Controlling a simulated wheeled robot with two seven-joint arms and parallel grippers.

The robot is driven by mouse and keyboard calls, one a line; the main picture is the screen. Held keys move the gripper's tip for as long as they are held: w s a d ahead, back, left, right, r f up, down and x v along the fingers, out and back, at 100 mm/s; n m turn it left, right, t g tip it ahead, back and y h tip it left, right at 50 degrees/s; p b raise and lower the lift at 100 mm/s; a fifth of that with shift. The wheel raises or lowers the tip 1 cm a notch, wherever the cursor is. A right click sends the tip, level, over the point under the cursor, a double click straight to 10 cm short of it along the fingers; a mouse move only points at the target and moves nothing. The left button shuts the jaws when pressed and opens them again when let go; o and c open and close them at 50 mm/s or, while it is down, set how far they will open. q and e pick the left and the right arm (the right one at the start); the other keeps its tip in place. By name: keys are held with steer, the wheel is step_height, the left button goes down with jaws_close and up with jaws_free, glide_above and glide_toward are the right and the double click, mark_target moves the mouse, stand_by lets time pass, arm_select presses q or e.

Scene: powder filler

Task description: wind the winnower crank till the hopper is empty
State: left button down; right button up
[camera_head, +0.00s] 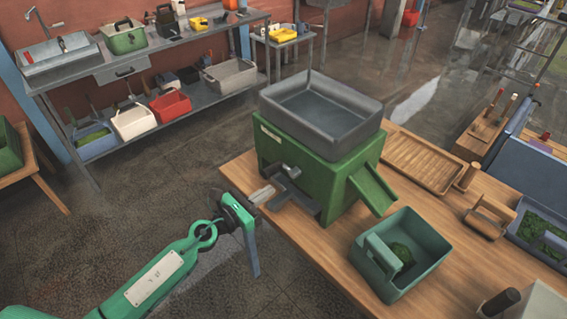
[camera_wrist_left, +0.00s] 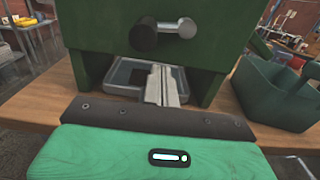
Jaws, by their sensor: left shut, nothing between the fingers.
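The winnower (camera_head: 310,150) is a green box on the wooden table. Its grey hopper (camera_head: 322,110) on top shows a bare floor, with no material that I can make out. The crank (camera_head: 290,171) is on the front face; in the left wrist view its dark knob (camera_wrist_left: 144,36) sits left of the metal hub. My left gripper (camera_head: 264,194) is shut and empty, in front of the winnower's lower opening. In the left wrist view its fingers (camera_wrist_left: 162,75) lie below the knob, apart from it. My right gripper is in neither view.
A green bin (camera_head: 430,237) with some green material stands below the chute (camera_head: 373,188). A grey tray (camera_wrist_left: 122,76) shows in the lower opening. A wooden tray (camera_head: 425,160) and a wooden stand (camera_head: 490,217) are to the right. Floor lies open left of the table.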

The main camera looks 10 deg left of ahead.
arm_select(q)
steer(key=b+v, duration=0.1)
steer(key=v, duration=0.4)
stand_by(0.5)
